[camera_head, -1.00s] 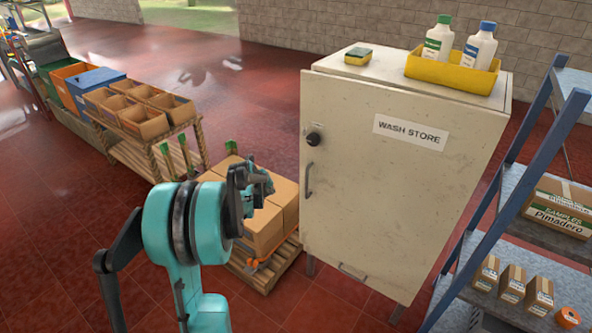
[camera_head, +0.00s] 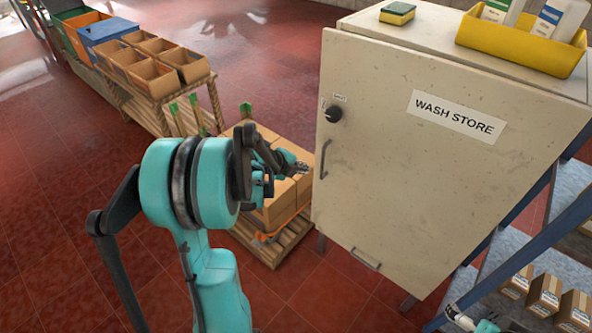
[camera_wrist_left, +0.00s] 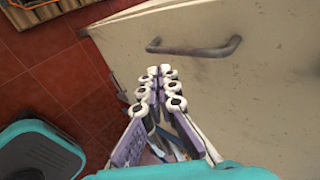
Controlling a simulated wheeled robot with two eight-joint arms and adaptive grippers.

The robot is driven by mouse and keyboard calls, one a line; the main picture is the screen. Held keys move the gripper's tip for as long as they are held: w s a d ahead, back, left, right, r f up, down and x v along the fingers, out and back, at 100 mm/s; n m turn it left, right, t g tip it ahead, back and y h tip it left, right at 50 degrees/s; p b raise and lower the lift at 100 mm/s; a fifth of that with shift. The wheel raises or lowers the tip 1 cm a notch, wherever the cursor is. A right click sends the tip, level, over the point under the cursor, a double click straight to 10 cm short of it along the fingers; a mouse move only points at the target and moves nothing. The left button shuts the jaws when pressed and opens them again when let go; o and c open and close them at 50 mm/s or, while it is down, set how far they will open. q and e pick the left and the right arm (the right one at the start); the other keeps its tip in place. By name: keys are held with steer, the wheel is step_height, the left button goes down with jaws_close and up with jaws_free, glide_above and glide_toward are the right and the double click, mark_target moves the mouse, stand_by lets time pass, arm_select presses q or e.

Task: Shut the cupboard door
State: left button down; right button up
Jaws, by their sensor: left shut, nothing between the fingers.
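The cream cupboard door (camera_head: 400,170), labelled "WASH STORE", fills the right of the head view. It has a dark knob (camera_head: 333,114) and a grey vertical handle (camera_head: 324,158) near its left edge. I cannot tell how far the door stands from its frame. My left gripper (camera_head: 292,165) is shut and empty, just left of the door's handle edge. In the left wrist view its closed fingers (camera_wrist_left: 160,88) are just below the handle (camera_wrist_left: 195,48) in the picture; contact is unclear. My right gripper (camera_head: 470,321) shows only partly at the bottom edge; its fingers are unclear.
A sponge (camera_head: 398,13) and a yellow tray (camera_head: 517,45) with two bottles stand on the cupboard. A blue-framed shelf (camera_head: 520,249) with boxes is at right. Cartons (camera_head: 272,208) on a pallet stand behind my left gripper. Red floor is open at left.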

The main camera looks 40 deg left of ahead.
mark_target(327, 152)
arm_select(q)
steer(key=w, duration=0.1)
steer(key=w+f+b, duration=0.1)
steer(key=w, duration=0.1)
steer(key=w+d, duration=0.1)
steer(key=w, duration=0.1)
steer(key=shift+w+d+f+b, duration=0.1)
steer(key=shift+w+f+b, duration=0.15)
steer(key=shift+b, duration=0.05)
steer(key=shift+w, duration=0.1)
steer(key=w, duration=0.5)
steer(key=shift+w+a, duration=0.25)
steer(key=shift+a, duration=0.1)
steer(key=shift+w+r, duration=0.15)
steer(key=shift+r, duration=0.05)
steer(key=shift+w, duration=0.1)
